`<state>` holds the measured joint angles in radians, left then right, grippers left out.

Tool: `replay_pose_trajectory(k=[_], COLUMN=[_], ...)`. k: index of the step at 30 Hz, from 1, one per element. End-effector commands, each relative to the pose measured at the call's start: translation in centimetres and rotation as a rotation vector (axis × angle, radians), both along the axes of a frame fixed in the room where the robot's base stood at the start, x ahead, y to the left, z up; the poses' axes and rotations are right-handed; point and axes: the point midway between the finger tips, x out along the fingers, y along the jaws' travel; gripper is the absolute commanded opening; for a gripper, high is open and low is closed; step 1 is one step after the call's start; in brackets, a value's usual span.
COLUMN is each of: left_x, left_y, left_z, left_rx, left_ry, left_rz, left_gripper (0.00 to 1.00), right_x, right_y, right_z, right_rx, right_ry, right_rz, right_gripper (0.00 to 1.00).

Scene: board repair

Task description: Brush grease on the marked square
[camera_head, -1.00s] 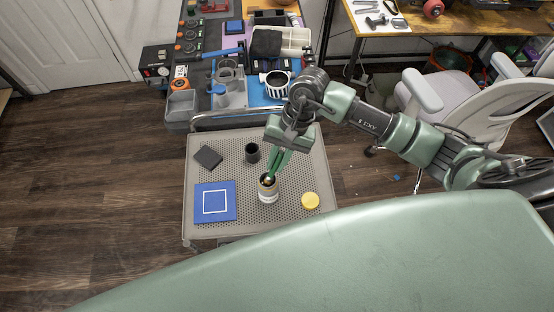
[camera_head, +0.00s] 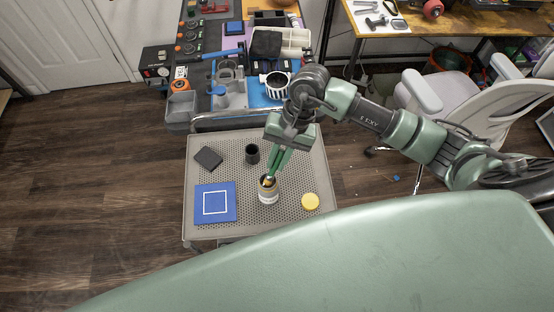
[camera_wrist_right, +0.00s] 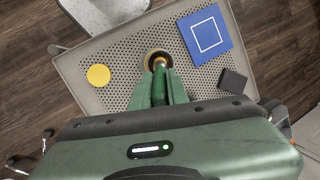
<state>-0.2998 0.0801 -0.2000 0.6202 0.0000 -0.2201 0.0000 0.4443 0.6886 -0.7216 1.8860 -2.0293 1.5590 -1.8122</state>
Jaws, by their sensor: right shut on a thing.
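The marked square is a white outline on a blue board (camera_head: 229,205) at the left front of the perforated tray; it also shows in the wrist view (camera_wrist_right: 218,52). An open jar with a pale label (camera_head: 268,196) stands upright near the tray's middle front. My right gripper (camera_head: 273,173) points down over the jar and is shut on a brush. The brush's green handle (camera_wrist_right: 159,88) runs between the fingers, and its tip goes into the jar mouth (camera_wrist_right: 154,55). The bristles are hidden in the jar. My left gripper is not in view.
A yellow lid (camera_head: 310,201) lies right of the jar. A dark cup (camera_head: 252,153) and a dark block (camera_head: 208,158) stand at the back of the tray (camera_head: 302,162). A cluttered bench (camera_head: 222,60) stands behind. The tray between jar and board is clear.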

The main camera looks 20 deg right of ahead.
Motion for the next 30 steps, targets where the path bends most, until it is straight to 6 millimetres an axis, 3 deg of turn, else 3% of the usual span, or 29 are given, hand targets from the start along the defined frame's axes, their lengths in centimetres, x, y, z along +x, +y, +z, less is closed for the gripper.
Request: replay_pose_trajectory(k=[18,30], left_x=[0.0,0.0], left_y=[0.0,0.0], left_z=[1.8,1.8], left_rx=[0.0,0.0], left_ry=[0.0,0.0], left_rz=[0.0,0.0], left_gripper=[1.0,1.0], right_x=[0.1,0.1], right_y=[0.0,0.1], right_z=[5.2,5.6], right_rx=[0.002,0.002], right_ry=[-0.004,-0.003], right_rz=[0.002,0.001], right_gripper=[0.0,0.0])
